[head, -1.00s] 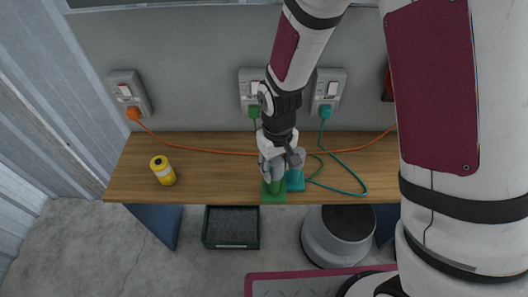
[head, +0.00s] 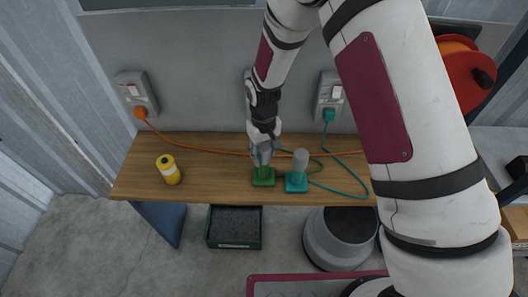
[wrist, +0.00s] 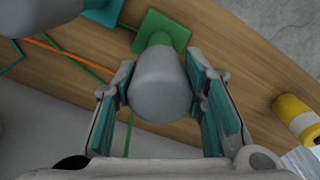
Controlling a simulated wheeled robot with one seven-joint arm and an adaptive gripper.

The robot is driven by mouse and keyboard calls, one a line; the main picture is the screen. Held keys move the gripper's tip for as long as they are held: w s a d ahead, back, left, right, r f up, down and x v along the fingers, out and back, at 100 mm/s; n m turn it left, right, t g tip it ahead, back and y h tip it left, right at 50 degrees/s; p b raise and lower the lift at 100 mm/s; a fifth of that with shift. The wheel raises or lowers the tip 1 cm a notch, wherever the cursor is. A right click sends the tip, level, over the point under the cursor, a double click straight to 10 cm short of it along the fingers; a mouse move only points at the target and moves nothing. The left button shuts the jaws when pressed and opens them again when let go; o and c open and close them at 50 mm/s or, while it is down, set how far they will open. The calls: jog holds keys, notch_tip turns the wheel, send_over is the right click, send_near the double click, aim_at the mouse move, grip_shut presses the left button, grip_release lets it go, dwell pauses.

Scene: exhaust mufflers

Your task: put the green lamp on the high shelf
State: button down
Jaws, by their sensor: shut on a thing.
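The green lamp (head: 263,178) has a green square base and a grey rounded head. It stands near the front edge of the wooden bench, and I cannot tell whether its base touches the wood. In the wrist view its grey head (wrist: 160,85) sits between the two fingers. My gripper (head: 264,158) is shut on the lamp from above. It also shows in the wrist view (wrist: 163,98), with teal pads either side of the head. The high shelf cannot be made out for certain.
A teal lamp (head: 297,178) stands close to the right. A yellow can (head: 168,170) stands to the left on the bench (head: 215,178). Orange, green and teal cords run to wall sockets. A dark crate (head: 235,228) and a grey bin (head: 338,232) are below.

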jog(key=c, duration=1)
grip_release()
jog(key=shift+f, duration=0.1)
notch_tip(320, 180, up, 12)
jog(key=shift+r+b, duration=0.2)
jog(key=shift+b, duration=0.6)
